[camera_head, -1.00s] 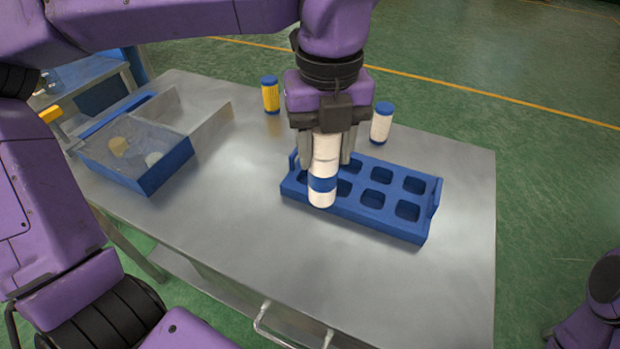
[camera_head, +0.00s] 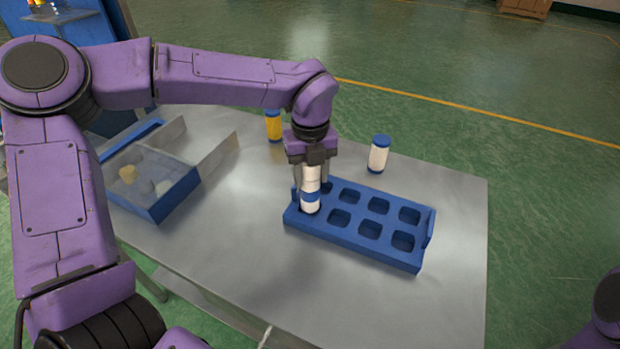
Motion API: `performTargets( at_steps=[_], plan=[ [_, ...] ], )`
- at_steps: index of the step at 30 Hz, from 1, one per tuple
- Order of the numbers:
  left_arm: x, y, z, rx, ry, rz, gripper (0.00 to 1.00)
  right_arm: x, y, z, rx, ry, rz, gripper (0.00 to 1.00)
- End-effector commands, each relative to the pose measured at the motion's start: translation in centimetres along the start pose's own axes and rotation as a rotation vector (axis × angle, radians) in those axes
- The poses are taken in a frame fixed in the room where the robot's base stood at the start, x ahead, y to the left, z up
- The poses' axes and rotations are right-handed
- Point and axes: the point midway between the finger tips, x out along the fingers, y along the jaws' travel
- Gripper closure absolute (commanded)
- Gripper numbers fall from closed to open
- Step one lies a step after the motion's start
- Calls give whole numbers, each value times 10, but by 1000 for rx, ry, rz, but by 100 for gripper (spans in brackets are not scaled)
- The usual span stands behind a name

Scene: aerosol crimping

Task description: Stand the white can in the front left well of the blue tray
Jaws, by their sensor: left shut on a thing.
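The blue tray (camera_head: 352,249) lies on the metal table and has two rows of square wells. My left gripper (camera_head: 311,178) points down over the tray's left end. It is shut on a white can (camera_head: 311,180) with a blue band near its lower end. The can is upright, with its lower end at the front left well. I cannot tell whether it touches the well floor. The other wells in view look empty, and the back left one is partly hidden by the gripper. My right gripper is not in view.
A second white can (camera_head: 378,157) with a blue cap stands behind the tray. A yellow can (camera_head: 273,128) with a blue cap stands further left. A blue-edged bin (camera_head: 173,198) with pale round pieces is on the left. The table between bin and tray is clear.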

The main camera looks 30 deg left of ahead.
Motion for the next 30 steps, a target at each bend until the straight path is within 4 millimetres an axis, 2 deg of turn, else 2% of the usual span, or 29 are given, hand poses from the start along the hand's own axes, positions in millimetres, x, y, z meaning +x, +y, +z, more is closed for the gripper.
performTargets(
  at_steps=[6,17,18,20,27,30],
  plan=[
    [32,0,3,1,2,2,100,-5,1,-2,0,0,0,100],
    [38,0,3,0,1,0,100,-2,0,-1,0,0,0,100],
    [38,0,3,0,0,1,47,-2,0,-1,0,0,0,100],
    [37,0,3,0,0,1,28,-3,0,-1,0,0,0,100],
    [37,0,3,0,1,1,28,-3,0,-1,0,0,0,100],
    [30,0,3,0,0,1,28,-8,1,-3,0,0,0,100]
  ],
)
